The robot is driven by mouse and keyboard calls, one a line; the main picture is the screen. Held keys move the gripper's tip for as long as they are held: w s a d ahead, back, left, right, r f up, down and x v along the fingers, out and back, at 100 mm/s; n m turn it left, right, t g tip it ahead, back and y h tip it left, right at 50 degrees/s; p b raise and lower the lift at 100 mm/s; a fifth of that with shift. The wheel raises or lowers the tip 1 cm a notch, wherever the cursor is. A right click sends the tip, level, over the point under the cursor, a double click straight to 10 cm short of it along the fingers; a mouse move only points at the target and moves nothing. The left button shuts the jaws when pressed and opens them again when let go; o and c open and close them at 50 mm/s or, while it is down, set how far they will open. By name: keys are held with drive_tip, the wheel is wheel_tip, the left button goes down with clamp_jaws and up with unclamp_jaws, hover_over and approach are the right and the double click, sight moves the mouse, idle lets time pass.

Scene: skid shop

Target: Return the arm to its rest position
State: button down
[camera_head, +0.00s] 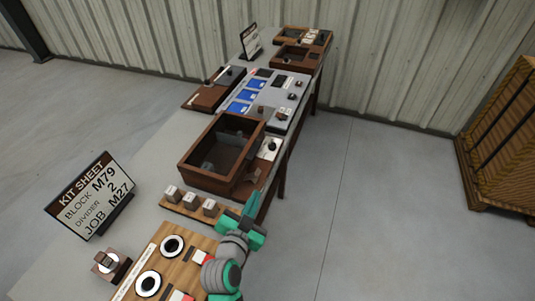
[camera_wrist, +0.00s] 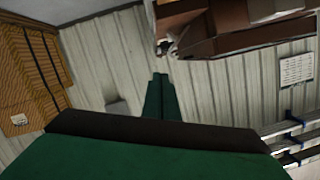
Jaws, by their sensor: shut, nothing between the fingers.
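My gripper (camera_head: 252,205) is green and grey and is held over the right edge of the long grey table (camera_head: 160,143), just in front of a brown open box. In the wrist view its two green fingers (camera_wrist: 160,88) are together, with nothing between them. My arm reaches up from the bottom of the head view, bent, beside the wooden board. Whether the gripper touches the table edge cannot be told.
The brown box (camera_head: 190,160) stands near the gripper, with a row of small blocks (camera_head: 191,200) before it. A kit sheet sign (camera_head: 91,196) stands at left. A wooden board (camera_head: 143,262) with round white dials lies in front. The floor (camera_head: 380,200) at right is clear up to a wooden crate (camera_head: 500,135).

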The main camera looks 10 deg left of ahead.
drive_tip(key=shift+s, duration=0.1)
drive_tip(key=s+d+f+n+y, duration=0.1)
drive_tip(key=s+d+f+n, duration=0.15)
drive_tip(key=s+f, duration=0.35)
drive_tip(key=s+d+f+n+y, duration=0.1)
drive_tip(key=s+d+f, duration=0.3)
drive_tip(key=s, duration=0.4)
drive_tip(key=s+d+r, duration=0.1)
drive_tip(key=s+d, duration=0.2)
drive_tip(key=s, duration=0.3)
drive_tip(key=s+d+r+n+h, duration=0.1)
drive_tip(key=s+d, duration=0.2)
drive_tip(key=s, duration=0.3)
drive_tip(key=s+d+r+h, duration=0.1)
drive_tip(key=s+d+r, duration=0.1)
drive_tip(key=s, duration=0.4)
drive_tip(key=shift+s+d, duration=0.35)
drive_tip(key=shift+d, duration=0.35)
drive_tip(key=shift+r, duration=0.1)
